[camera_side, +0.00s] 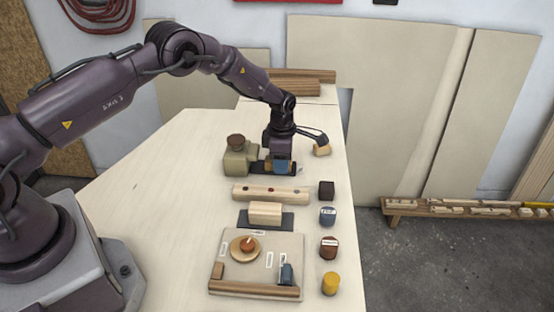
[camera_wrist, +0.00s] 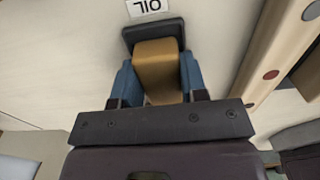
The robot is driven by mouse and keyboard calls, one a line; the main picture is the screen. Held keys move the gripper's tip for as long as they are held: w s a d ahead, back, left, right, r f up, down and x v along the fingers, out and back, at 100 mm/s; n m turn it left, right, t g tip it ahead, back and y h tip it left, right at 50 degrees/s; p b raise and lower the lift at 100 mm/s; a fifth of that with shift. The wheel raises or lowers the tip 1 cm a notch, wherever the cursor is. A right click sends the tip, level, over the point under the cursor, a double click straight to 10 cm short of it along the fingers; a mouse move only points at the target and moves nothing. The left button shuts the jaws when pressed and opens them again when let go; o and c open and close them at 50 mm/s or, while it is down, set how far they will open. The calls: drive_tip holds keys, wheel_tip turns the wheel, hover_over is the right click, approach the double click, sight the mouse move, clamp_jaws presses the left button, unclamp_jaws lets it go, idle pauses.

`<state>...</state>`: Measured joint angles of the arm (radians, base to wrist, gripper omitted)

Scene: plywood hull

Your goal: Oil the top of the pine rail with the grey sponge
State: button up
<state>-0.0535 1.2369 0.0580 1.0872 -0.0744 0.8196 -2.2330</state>
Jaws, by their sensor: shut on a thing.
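My gripper (camera_wrist: 157,82) has blue fingers and is shut on a tan block (camera_wrist: 157,62), not a grey one. The far end of the block meets a dark, rounded tray (camera_wrist: 128,38) beside an upside-down OIL label (camera_wrist: 148,7). Whether the block touches the tray floor is hidden. In the side view my gripper (camera_side: 281,168) is low over the table, and its fingers hide most of the block. A pale wooden bar with coloured dots (camera_side: 270,194) lies in front of it. A pale block (camera_side: 265,212) sits on a dark pad. I cannot tell which is the pine rail.
An olive container with a brown knob (camera_side: 238,157) stands left of my gripper. Several small coloured pots, including a yellow one (camera_side: 330,284), line the table's right edge. A board with a wooden disc (camera_side: 255,271) lies at the front. The table's left side is clear.

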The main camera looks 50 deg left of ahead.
drive_tip(key=o, duration=1)
wheel_tip(320, 180, up, 13)
